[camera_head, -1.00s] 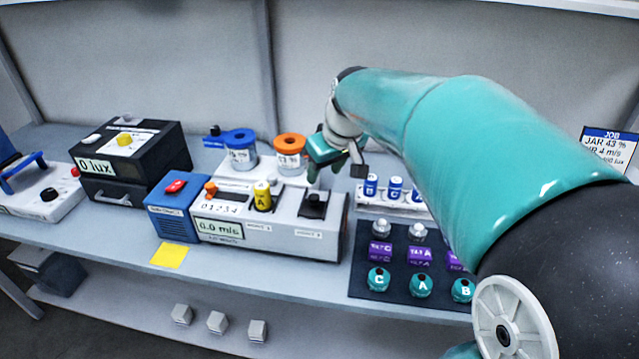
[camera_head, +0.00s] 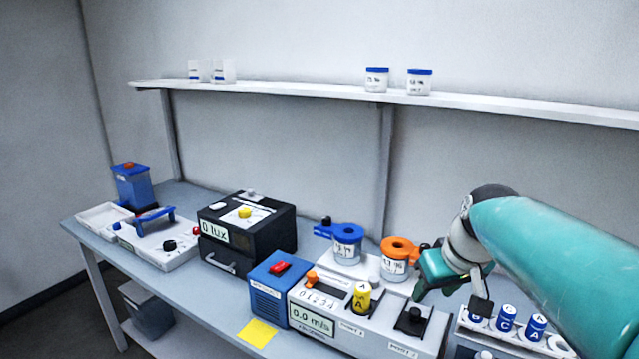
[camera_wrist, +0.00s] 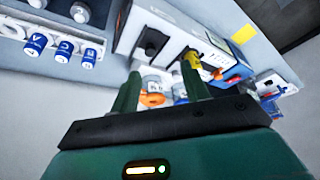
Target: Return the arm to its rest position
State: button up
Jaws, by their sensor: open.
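My arm (camera_head: 560,260) reaches in from the right side of the head view, teal and bent at the wrist. My gripper (camera_head: 450,290) hangs above the bench, near the orange-lidded jar and the right end of the grey wind device. In the wrist view my gripper (camera_wrist: 160,85) shows two green fingers spread apart with nothing between them. Beyond the fingers lie the orange-ringed jar (camera_wrist: 152,99) and the yellow cylinder marked A (camera_wrist: 191,60).
The grey device (camera_head: 375,335) reads 0.0 m/s, beside a blue box (camera_head: 268,300). A black lux box (camera_head: 235,255) stands left. A wall shelf (camera_head: 300,91) with jars runs above. Air above the bench is open.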

jog(key=s+a+f+m, duration=0.1)
jog(key=s+a+f, duration=0.1)
jog(key=s, duration=0.5)
jog(key=s+a+f+t, duration=0.1)
jog(key=s+a+f, duration=0.2)
jog(key=s+a, duration=0.2)
jog(key=s, duration=0.3)
jog(key=shift+s+a+f+m+h, duration=0.2)
jog(key=shift+s+f+m+h, duration=0.1)
jog(key=shift+m+h, duration=0.1)
